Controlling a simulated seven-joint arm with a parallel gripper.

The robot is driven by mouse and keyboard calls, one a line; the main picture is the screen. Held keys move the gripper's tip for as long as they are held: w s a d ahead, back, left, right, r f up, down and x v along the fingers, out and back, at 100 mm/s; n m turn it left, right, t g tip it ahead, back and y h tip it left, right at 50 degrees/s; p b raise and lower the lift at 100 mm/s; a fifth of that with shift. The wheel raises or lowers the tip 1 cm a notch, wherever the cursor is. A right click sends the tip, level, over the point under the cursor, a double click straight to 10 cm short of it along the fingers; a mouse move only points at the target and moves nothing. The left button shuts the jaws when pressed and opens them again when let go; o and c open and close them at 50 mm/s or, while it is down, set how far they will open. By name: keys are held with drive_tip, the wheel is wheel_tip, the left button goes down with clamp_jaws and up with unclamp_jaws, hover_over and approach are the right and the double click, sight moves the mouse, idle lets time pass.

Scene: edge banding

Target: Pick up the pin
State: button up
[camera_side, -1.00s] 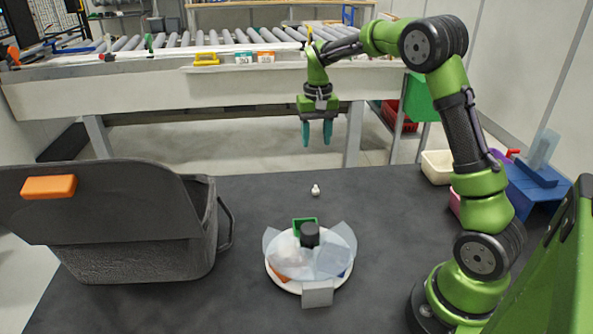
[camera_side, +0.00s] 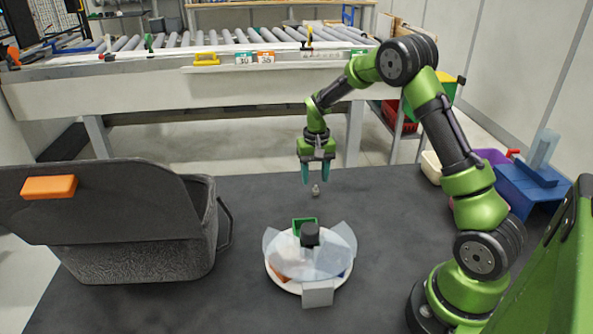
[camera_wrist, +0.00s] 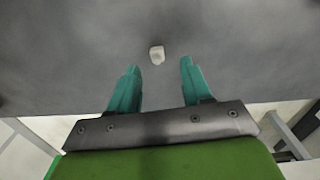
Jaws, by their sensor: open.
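The pin (camera_side: 315,190) is a small, pale piece on the dark table (camera_side: 260,200), behind the round white dish in the side view. In the wrist view the pin (camera_wrist: 156,55) lies beyond the fingertips, roughly in line with the gap between them. My gripper (camera_side: 315,177) has teal fingers pointing down and is above the table close to the pin. In the wrist view my gripper (camera_wrist: 158,68) is open, with nothing between its fingers. The exact height above the pin is hard to tell.
A dark grey bin (camera_side: 130,245) with an orange latch stands at the left. A round white dish (camera_side: 290,284) with clear flaps and a black knob sits front centre. A blue holder (camera_side: 535,190) is at the right. The table around the pin is clear.

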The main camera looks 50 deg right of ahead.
sight(316, 190)
wheel_tip(316, 190, down, 4)
drive_tip(key=shift+d+r, duration=0.15)
drive_tip(key=shift+r, duration=0.05)
clamp_jaws()
